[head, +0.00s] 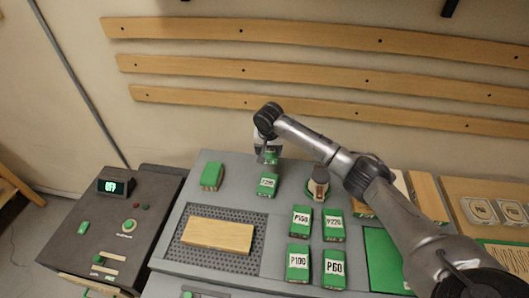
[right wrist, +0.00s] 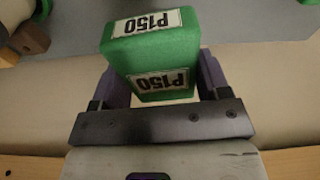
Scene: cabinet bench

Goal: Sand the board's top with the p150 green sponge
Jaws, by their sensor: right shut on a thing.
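The green sponge (right wrist: 155,55), labelled P150 on two faces, is held between the purple fingers of my right gripper (right wrist: 157,84) in the right wrist view. In the head view my right gripper (head: 269,153) is over the back of the bench, with a bit of the green sponge showing below it; the fingers are small and partly hidden there. The board (head: 217,235), a pale wooden block, lies flat on a dark perforated mat (head: 200,261), in front and left of the gripper. The sponge is apart from the board. My left gripper is not in view.
Green sponges labelled P100 (head: 298,262) and P60 (head: 334,268) stand right of the board, with two more behind them. A labelled sponge (head: 267,186) and a plain-looking one (head: 212,176) stand behind the board. A control box (head: 118,220) with a display reading OFF is at left.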

